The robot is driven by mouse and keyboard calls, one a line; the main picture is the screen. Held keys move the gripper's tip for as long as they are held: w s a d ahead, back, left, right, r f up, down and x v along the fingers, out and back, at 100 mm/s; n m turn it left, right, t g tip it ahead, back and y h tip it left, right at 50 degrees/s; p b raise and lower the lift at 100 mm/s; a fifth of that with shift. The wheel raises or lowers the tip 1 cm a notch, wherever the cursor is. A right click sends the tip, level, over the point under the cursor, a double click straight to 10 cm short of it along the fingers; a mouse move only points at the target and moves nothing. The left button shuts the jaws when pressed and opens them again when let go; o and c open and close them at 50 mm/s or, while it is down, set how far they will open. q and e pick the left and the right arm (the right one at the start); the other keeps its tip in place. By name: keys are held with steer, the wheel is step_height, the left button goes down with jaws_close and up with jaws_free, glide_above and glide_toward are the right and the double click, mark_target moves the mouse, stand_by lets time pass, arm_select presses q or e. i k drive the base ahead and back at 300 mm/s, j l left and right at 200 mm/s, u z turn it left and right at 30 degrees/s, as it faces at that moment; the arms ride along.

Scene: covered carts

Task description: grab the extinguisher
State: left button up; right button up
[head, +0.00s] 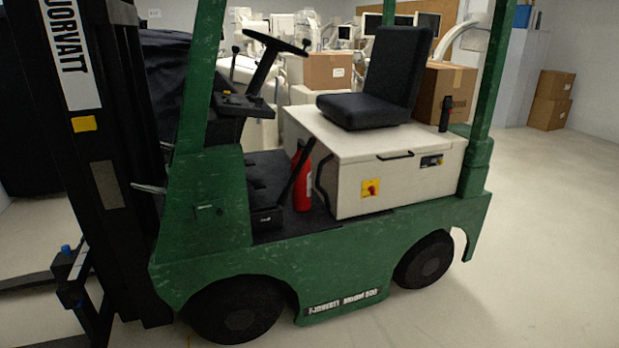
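A red fire extinguisher (302,185) stands upright on the black floor of a green forklift, in the footwell just left of the cream seat box. A dark lever or pedal bar slants across in front of part of it. Its top is partly hidden in the dark area beside the box. Neither of my grippers shows in the head view, and nothing of mine touches the extinguisher.
The green forklift (240,262) fills the middle, with a steering wheel (276,43), black seat (384,75) and cream seat box (372,150). Its black mast (100,190) and forks are at left. Cardboard boxes (552,99) stand at the back right. Floor (545,230) is clear at right.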

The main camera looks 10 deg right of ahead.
mark_target(300, 188)
steer(key=i+l, duration=0.5)
steer(key=l, duration=0.15)
steer(key=i+l, duration=0.5)
steer(key=l, duration=0.15)
steer(key=i+l, duration=0.5)
steer(key=l, duration=0.15)
